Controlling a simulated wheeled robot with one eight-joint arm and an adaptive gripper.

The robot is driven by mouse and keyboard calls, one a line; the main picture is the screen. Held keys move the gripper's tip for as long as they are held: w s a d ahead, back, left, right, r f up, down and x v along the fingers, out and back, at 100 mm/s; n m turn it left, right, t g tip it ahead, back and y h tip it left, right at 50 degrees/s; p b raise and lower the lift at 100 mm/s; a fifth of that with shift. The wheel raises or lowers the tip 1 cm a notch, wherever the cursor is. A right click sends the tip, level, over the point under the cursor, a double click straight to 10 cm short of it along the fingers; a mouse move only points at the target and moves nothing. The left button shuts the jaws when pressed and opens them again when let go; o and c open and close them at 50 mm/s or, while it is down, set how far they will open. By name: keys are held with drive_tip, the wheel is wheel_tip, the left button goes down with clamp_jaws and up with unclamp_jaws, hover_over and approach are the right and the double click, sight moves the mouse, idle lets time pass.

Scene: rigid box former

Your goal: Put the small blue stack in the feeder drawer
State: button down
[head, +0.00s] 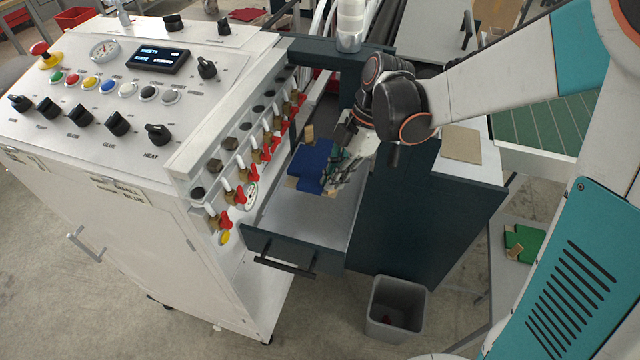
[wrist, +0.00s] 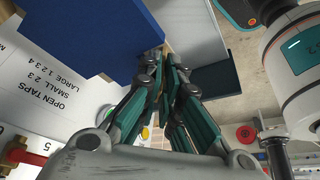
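The small blue stack (head: 313,160) is a blue, notched block with tan pieces at its edges. In the head view it is inside or just over the pulled-out feeder drawer (head: 330,212), which has a pale floor and a dark front with a bar handle. I cannot tell whether it touches the drawer floor. My gripper (head: 332,178) is at its right side. In the wrist view the blue stack (wrist: 85,30) fills the upper left, and my gripper's fingertips (wrist: 166,58) are close together at its corner. Whether they pinch it is hidden.
A white control console (head: 110,190) with red-handled taps (head: 250,165) stands close along the drawer's left side. A dark cabinet panel (head: 395,215) stands to the right. A grey bin (head: 396,306) is on the floor in front. A green stack (head: 525,243) lies on a lower shelf at right.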

wheel_tip(320, 180, down, 8)
drive_tip(key=shift+f+b, duration=0.15)
drive_tip(key=shift+b, duration=0.95)
drive_tip(key=shift+f, duration=0.2)
drive_tip(key=c, duration=1.8)
unclamp_jaws()
drive_tip(key=shift+r, duration=0.1)
drive_tip(key=shift+r, duration=0.1)
